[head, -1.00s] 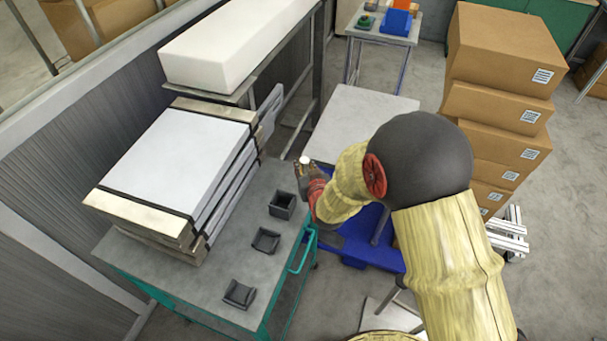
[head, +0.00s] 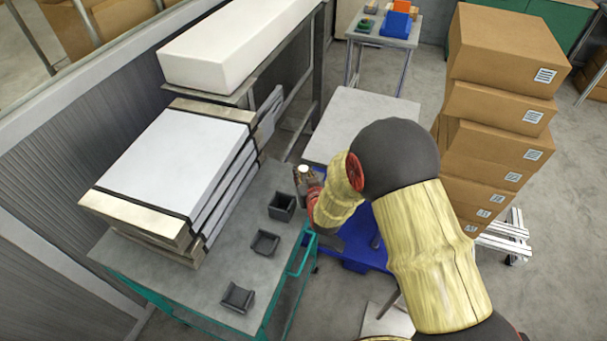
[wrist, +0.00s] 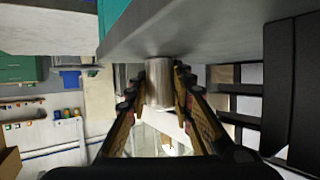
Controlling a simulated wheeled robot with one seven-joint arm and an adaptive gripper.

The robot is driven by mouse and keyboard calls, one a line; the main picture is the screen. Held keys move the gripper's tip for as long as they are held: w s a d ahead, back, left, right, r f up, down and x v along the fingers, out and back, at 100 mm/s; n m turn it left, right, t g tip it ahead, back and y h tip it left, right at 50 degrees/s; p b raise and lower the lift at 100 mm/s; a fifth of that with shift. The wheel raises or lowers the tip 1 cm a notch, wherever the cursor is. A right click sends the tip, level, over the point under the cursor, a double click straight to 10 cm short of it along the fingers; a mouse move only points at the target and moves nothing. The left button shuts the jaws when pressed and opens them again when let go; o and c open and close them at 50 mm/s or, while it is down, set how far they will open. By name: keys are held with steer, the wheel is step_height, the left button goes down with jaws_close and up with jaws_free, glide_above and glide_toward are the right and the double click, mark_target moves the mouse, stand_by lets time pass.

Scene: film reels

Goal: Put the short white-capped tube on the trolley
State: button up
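The short tube shows its white cap (head: 304,168) in the head view, upright at the tip of my gripper (head: 309,180). In the wrist view the tube (wrist: 158,84) is a silvery cylinder between the two fingers of my gripper (wrist: 159,92), which are closed on its sides. Its lower part is hard to make out in the head view. The trolley (head: 190,278) has a grey top and a teal frame. My gripper is at the trolley's right edge, beside its far end, apparently above the top's level. The trolley's edge also shows in the wrist view (wrist: 200,36).
Three dark holders, far (head: 282,207), middle (head: 265,243) and near (head: 238,297), stand along the trolley's right side. A stack of large flat cases (head: 165,155) fills its left side. A grey table (head: 360,120) stands behind my gripper, and stacked cartons (head: 500,100) stand right.

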steer(key=shift+o, duration=0.9)
